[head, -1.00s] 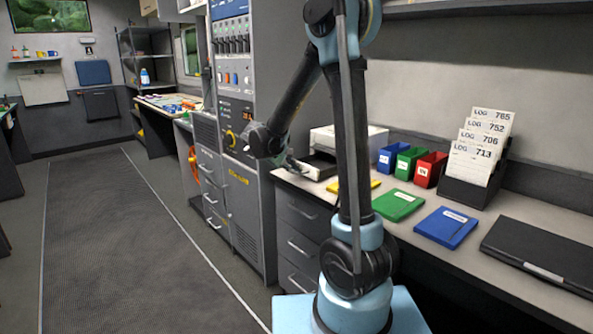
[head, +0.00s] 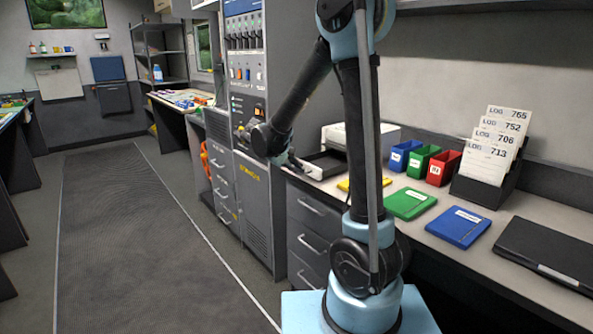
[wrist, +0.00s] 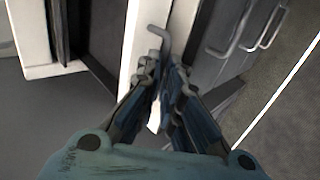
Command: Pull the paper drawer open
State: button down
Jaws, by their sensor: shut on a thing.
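The white printer (head: 362,138) stands on the counter at the back. Its paper drawer sticks out to the left, its dark inside (head: 325,160) showing behind the pale front (head: 312,172). In the wrist view the drawer front (wrist: 139,35) is a white upright panel, with a dark gap (wrist: 100,30) between it and the printer body (wrist: 22,30). A grey hooked handle (wrist: 158,31) stands out from the front. My gripper (wrist: 160,68) is shut on this handle; its fingertips hide part of it. In the head view my gripper (head: 287,160) is small beside the drawer front.
A yellow folder (head: 362,184), a green folder (head: 408,204) and a blue folder (head: 458,227) lie on the counter. Small bins (head: 421,161) stand behind them. A tall grey equipment rack (head: 247,110) is left of my gripper. The dark floor mat (head: 130,230) is clear.

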jog(key=s+a, duration=0.5)
jog(key=a, duration=0.2)
jog(key=shift+s+a, duration=0.35)
jog(key=shift+a, duration=0.05)
dwell(0.7)
jog(key=c, duration=1.8)
grip_release()
jog(key=shift+c, duration=0.2)
notch_tip(320, 180, up, 7)
jog(key=s+a, duration=0.1)
jog(key=a, duration=0.1)
jog(key=shift+s+a, duration=0.25)
jog(key=shift+s, duration=0.1)
